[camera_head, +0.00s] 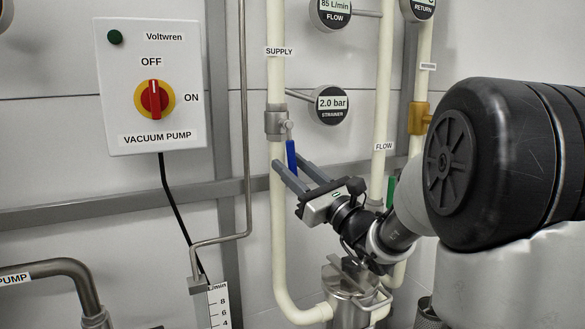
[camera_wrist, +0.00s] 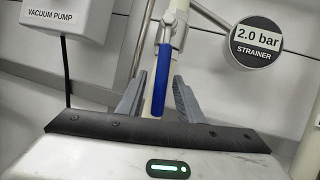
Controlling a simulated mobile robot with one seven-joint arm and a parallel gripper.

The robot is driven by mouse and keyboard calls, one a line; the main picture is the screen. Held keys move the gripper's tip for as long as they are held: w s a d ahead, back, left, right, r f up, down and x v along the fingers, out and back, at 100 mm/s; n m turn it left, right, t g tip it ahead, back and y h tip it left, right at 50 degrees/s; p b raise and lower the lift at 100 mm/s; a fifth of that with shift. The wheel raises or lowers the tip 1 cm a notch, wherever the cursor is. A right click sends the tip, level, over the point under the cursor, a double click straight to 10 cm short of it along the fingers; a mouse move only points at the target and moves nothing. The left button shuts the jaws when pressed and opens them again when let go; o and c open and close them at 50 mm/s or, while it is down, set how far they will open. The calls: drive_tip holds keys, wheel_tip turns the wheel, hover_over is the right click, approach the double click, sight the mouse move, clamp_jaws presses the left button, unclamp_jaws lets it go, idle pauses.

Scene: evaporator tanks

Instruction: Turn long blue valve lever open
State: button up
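The long blue valve lever (camera_head: 291,157) hangs down from a grey metal valve (camera_head: 276,122) on the pale supply pipe. It also shows in the wrist view (camera_wrist: 138,78), slightly tilted, with its lower end near the gap between my fingers. My gripper (camera_head: 299,173) is open around the lower part of the lever, one finger on each side. In the wrist view the two grey fingers (camera_wrist: 157,98) stand apart, with the lever and the pipe between them. I cannot tell whether either finger touches the lever.
A vacuum pump switch box (camera_head: 152,88) is on the wall to the left. A 2.0 bar strainer gauge (camera_head: 331,105) sits right of the valve. A green lever (camera_head: 391,190) is partly hidden behind my arm. A metal canister (camera_head: 347,290) stands below.

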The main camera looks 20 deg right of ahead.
drive_tip(key=v, duration=1.7)
drive_tip(key=shift+s+p, duration=0.2)
drive_tip(key=shift+p, duration=0.15)
drive_tip(key=shift+d, duration=0.1)
drive_tip(key=shift+w+d+r+n+p, duration=0.1)
drive_tip(key=shift+w+r+n+p, duration=0.05)
drive_tip(key=shift+r+n+p, duration=0.15)
drive_tip(key=c, duration=0.5)
drive_tip(key=w+r+n+g+y+p, duration=0.1)
drive_tip(key=n+p, duration=0.1)
drive_tip(key=n, duration=0.1)
drive_tip(key=d+r+n+g+p, duration=0.1)
drive_tip(key=r+n, duration=0.1)
drive_tip(key=w+d+r+n+g+y+p, duration=0.1)
drive_tip(key=r+n+p, duration=0.1)
drive_tip(key=n, duration=0.1)
drive_tip(key=shift+w+d+r+n+y+p, duration=0.15)
drive_tip(key=shift+w+d+n+y+p, duration=0.15)
drive_tip(key=shift+w+p, duration=0.1)
clamp_jaws()
drive_tip(key=w+d+r+n+g+p, duration=0.25)
drive_tip(key=d+n+g+p, duration=0.2)
drive_tip(key=n, duration=0.65)
drive_tip(key=w+a+f+n+p, duration=0.1)
drive_tip(key=w+a+p, duration=0.1)
drive_tip(key=w+a, duration=0.5)
drive_tip(key=shift+a, duration=1.55)
